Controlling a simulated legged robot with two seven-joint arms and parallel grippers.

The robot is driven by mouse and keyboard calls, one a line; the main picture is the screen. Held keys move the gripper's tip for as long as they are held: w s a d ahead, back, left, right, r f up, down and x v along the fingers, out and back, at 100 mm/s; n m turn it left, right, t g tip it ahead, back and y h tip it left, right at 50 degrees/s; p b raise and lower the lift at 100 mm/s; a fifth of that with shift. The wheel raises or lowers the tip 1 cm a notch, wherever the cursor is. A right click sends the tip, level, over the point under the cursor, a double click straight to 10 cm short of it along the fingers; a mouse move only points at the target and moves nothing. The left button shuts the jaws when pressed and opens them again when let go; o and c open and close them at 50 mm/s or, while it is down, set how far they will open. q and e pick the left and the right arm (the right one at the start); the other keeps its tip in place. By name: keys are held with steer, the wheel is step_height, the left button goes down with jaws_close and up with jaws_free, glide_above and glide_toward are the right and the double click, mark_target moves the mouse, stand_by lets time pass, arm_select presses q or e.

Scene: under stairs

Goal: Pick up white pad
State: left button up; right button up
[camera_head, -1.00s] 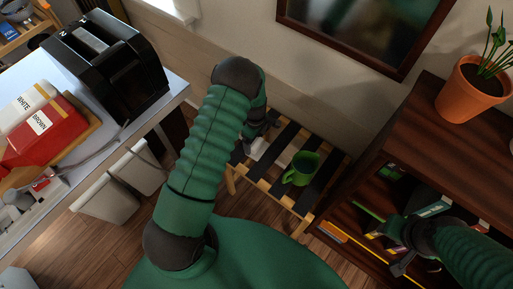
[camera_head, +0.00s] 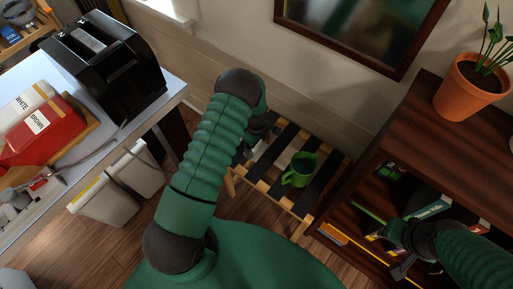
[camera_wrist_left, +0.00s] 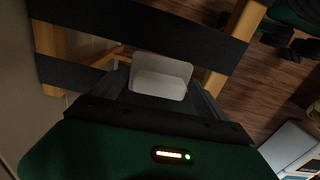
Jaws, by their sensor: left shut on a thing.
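The white pad (camera_wrist_left: 160,77) shows in the left wrist view between the two dark fingers of my left gripper (camera_wrist_left: 160,90), which is shut on it. The pad looks bent or two-faced, with a raised back part and a nearer lower part. In the head view, my left gripper (camera_head: 248,150) is over the left end of a slatted rack (camera_head: 262,168), mostly hidden behind my forearm. Only a small pale bit of the pad shows there. I cannot tell if the pad touches the slats. My right gripper (camera_head: 402,262) is by the shelf at the right, too dark to tell its jaws.
A green mug (camera_head: 300,170) stands on the rack, right of my left gripper. A dark wooden shelf (camera_head: 408,128) with a potted plant (camera_head: 468,88) stands at right. A desk with a black toaster-like machine (camera_head: 105,65) is at left, with pale bins (camera_head: 105,203) below.

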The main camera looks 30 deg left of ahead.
arm_select(q)
step_height(320, 180, up, 4)
steer(key=shift+f+p, duration=0.2)
steer(key=shift+p, duration=0.25)
steer(key=s+d, duration=0.3)
steer(key=s, duration=0.1)
steer(key=s+d+r+p, duration=0.1)
steer(key=s+d, duration=0.6)
steer(key=s, duration=0.1)
steer(key=shift+d+r+p, duration=0.15)
steer(key=shift+d+p, duration=0.1)
steer(key=shift+p, duration=0.05)
